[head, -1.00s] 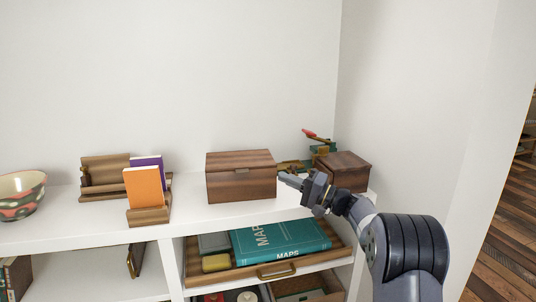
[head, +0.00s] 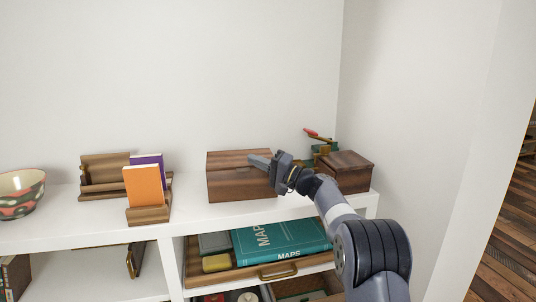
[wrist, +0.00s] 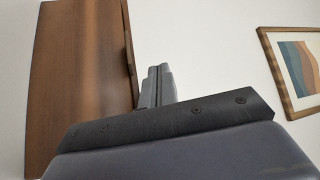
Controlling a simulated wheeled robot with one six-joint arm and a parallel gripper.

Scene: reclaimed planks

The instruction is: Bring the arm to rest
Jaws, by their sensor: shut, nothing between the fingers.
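My gripper (head: 260,161) is in front of the right part of a closed wooden box (head: 228,185) on the white shelf top. Its fingers are together with nothing between them. In the wrist view the two fingers (wrist: 158,86) stand side by side, with a brown wooden surface (wrist: 80,75), probably the box, to their left. Whether the fingers touch the box cannot be told. My forearm crosses in front of a smaller dark wooden box at the right and partly hides it.
Below, an open drawer (head: 279,271) holds a teal MAPS book (head: 290,238). On the shelf top, an orange book (head: 142,186) stands in a wooden holder, and a patterned bowl (head: 20,195) is far left. The smaller box (head: 350,168) is near the right wall. A framed picture (wrist: 298,68) hangs on a wall.

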